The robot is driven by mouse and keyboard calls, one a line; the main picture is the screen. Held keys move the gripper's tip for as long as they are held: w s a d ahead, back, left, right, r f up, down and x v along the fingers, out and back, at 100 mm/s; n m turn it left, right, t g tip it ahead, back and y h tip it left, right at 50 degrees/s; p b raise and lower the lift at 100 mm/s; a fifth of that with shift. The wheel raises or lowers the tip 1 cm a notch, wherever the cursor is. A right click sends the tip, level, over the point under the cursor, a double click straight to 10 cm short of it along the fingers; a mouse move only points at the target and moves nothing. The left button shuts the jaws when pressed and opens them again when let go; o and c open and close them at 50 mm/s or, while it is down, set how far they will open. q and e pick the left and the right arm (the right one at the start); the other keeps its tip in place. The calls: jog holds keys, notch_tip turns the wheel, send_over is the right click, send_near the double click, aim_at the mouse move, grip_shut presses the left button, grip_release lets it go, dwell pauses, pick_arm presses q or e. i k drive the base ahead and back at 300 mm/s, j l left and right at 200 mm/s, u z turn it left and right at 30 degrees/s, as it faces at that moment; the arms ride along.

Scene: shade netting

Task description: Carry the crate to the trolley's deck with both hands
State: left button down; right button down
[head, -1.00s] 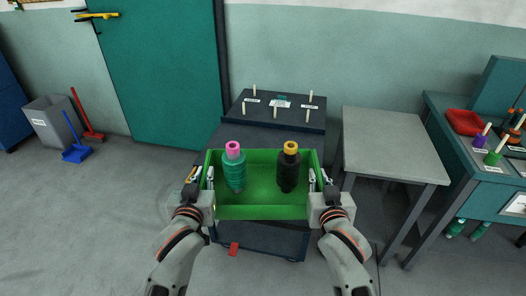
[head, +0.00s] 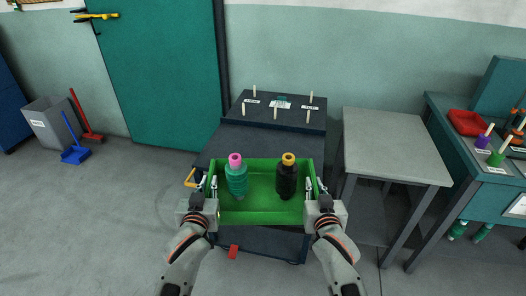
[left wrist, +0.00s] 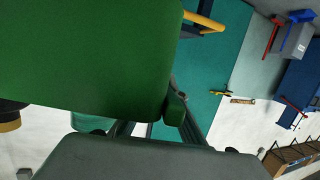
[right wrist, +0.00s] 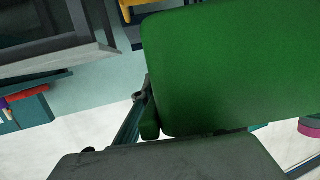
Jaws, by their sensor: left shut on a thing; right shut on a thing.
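The green crate (head: 262,214) is level in the head view, between my two grippers. It holds a teal spool with a pink top (head: 236,178) and a black spool with an orange top (head: 287,178), both upright. My left gripper (head: 211,190) is shut on the crate's left end, and my right gripper (head: 311,190) is shut on its right end. The crate's green wall fills much of the left wrist view (left wrist: 85,50) and the right wrist view (right wrist: 230,70). The dark trolley's deck (head: 240,142) shows behind the crate; the crate hides its front part.
A raised pegged board (head: 290,119) stands at the back of the trolley. A grey table (head: 395,150) is close on the right, with a teal workbench (head: 480,190) beyond it. A grey bin (head: 50,125) and a blue dustpan (head: 75,153) are far left on open floor.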

aim_at(264, 153)
jog(key=i, duration=1)
